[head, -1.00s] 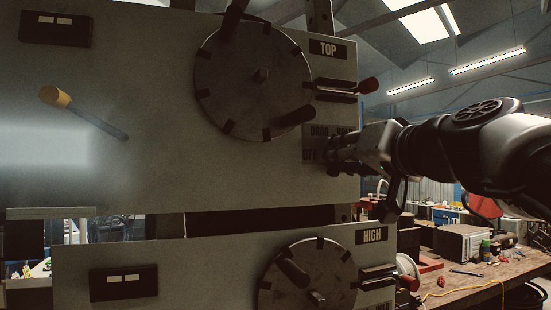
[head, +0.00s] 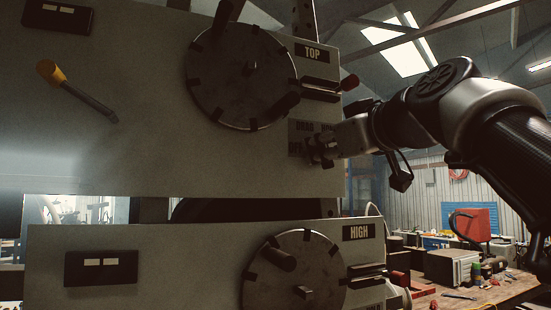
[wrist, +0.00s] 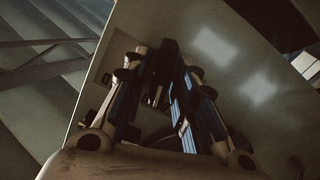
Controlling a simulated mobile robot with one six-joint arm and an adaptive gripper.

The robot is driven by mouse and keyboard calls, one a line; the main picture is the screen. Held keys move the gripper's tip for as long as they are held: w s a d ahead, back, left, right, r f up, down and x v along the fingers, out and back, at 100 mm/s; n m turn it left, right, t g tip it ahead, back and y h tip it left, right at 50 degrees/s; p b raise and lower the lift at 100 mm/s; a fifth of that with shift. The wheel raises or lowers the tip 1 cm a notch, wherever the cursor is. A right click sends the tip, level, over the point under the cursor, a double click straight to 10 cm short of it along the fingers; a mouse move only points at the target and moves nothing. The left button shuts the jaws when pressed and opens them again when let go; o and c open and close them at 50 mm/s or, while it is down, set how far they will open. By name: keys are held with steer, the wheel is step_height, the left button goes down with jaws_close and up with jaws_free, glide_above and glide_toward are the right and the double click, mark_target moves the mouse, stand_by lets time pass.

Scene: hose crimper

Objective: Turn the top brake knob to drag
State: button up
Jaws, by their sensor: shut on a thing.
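The upper grey panel (head: 150,150) carries the TOP label (head: 312,53) and a large round disc (head: 242,76). Below and right of the disc is a small plate (head: 301,127) marked DRAG and OFF, partly covered by my gripper. My gripper (head: 322,150) is at this plate, shut on the top brake knob. The knob is mostly hidden by the fingers in the head view, so its pointing direction cannot be read. In the wrist view, my gripper (wrist: 165,60) has its two fingers on either side of a dark part against the panel.
A yellow-handled lever (head: 52,72) is at the left. The lower panel (head: 195,260), marked HIGH, has its own disc (head: 293,275). A cluttered workbench (head: 515,290) stands at the right.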

steer(key=shift+n+b, duration=0.4)
steer(key=shift+n, duration=0.7)
steer(key=shift+a, duration=0.1)
steer(key=o, duration=0.8)
steer(key=shift+w, duration=0.1)
steer(key=shift+c, duration=0.2)
steer(key=v, duration=0.7)
steer(key=shift+s, duration=0.3)
steer(key=shift+w, duration=0.1)
